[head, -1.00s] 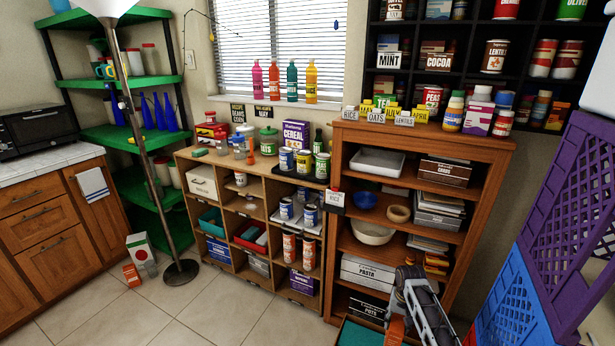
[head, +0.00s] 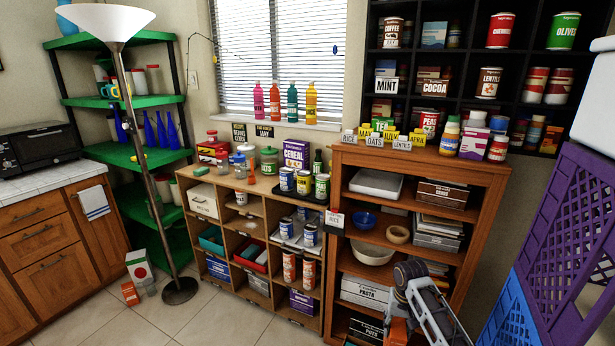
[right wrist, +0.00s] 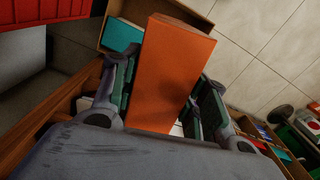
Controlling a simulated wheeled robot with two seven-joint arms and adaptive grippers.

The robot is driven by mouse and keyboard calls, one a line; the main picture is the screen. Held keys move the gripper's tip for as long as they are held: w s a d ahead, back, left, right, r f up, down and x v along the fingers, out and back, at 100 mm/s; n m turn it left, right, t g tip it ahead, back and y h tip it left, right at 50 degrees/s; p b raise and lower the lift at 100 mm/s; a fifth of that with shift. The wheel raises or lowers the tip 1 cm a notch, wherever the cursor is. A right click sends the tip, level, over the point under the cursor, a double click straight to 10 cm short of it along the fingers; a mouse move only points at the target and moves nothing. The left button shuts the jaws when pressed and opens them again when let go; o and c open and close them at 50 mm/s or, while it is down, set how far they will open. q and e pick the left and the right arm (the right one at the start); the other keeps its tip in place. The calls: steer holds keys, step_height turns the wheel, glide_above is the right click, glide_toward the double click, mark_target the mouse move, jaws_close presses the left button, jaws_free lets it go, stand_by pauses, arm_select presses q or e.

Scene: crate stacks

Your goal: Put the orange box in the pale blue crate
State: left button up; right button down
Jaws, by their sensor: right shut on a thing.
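My right gripper (head: 416,308) is low in the head view, in front of the wooden shelf unit. In the right wrist view, its fingers (right wrist: 168,78) are closed on both sides of an orange box (right wrist: 178,62), which is held tilted. Part of the orange box (head: 398,331) also shows at the bottom of the head view. A brighter blue crate (head: 510,312) stands at the right below a purple crate (head: 572,205). I cannot make out a pale blue crate for certain. My left gripper is not in view.
The wooden shelf unit (head: 420,160) stands close behind my right gripper. A low cubby unit (head: 262,192) is left of it. Another small orange box (head: 130,293) lies on the floor by a floor lamp (head: 180,291). The tiled floor between is mostly clear.

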mark_target(392, 334)
steer(key=shift+n, duration=0.7)
steer(key=s+a+r, duration=0.1)
steer(key=r, duration=0.1)
steer(key=s+a+r+p, duration=0.1)
steer(key=r, duration=0.1)
steer(key=s+a+r+p, duration=0.1)
steer(key=r, duration=0.1)
steer(key=shift+s+r, duration=0.35)
steer(key=shift+r, duration=0.05)
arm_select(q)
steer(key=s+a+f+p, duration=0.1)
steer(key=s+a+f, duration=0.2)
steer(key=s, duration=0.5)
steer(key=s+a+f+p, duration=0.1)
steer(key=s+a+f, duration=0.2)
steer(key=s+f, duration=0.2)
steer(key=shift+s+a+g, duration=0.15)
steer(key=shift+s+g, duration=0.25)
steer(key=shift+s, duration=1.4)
arm_select(e)
steer(key=s+a+r+n, duration=0.1)
steer(key=s+a+r, duration=0.2)
steer(key=s+r, duration=0.2)
steer(key=shift+s+r+n, duration=0.3)
steer(key=shift+s+n, duration=0.1)
steer(key=shift+s, duration=0.15)
steer(key=shift+a, duration=0.1)
